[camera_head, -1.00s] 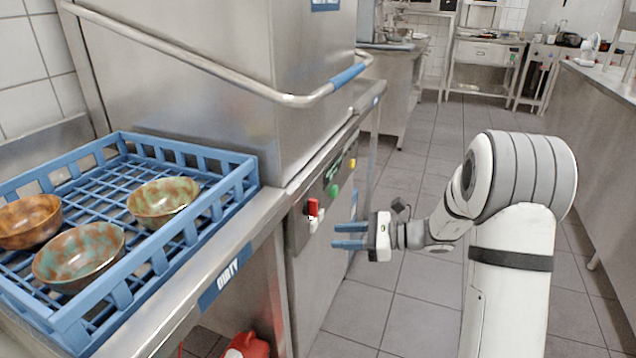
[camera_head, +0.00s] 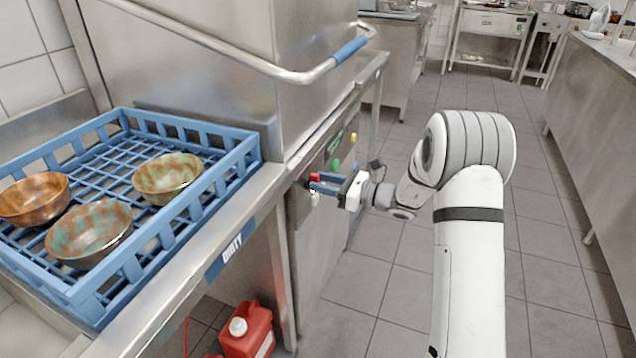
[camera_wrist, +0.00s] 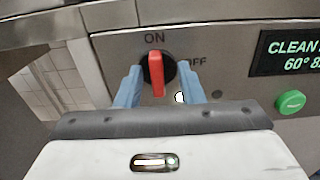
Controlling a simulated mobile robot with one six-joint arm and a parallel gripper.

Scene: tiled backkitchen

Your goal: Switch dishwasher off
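The dishwasher (camera_head: 325,225) is a steel hood machine with a control panel on its front. Its red switch knob (camera_wrist: 156,74) sits on a black round base between the printed words ON and OFF. The knob's bar stands upright, with ON above it and OFF to its right. My gripper (camera_head: 322,183) is at the panel, and its two blue fingers show on either side of the knob in the wrist view (camera_wrist: 163,88). They are open, with gaps to the knob; I cannot tell whether either touches it. In the head view the knob (camera_head: 314,178) is partly hidden by the fingers.
A green button (camera_wrist: 290,102) and a lit display (camera_wrist: 290,52) reading CLEAN are right of the knob. A blue rack (camera_head: 215,200) with three bowls stands on the counter at left. A red canister (camera_head: 248,330) is below. The tiled floor (camera_head: 395,270) at right is clear.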

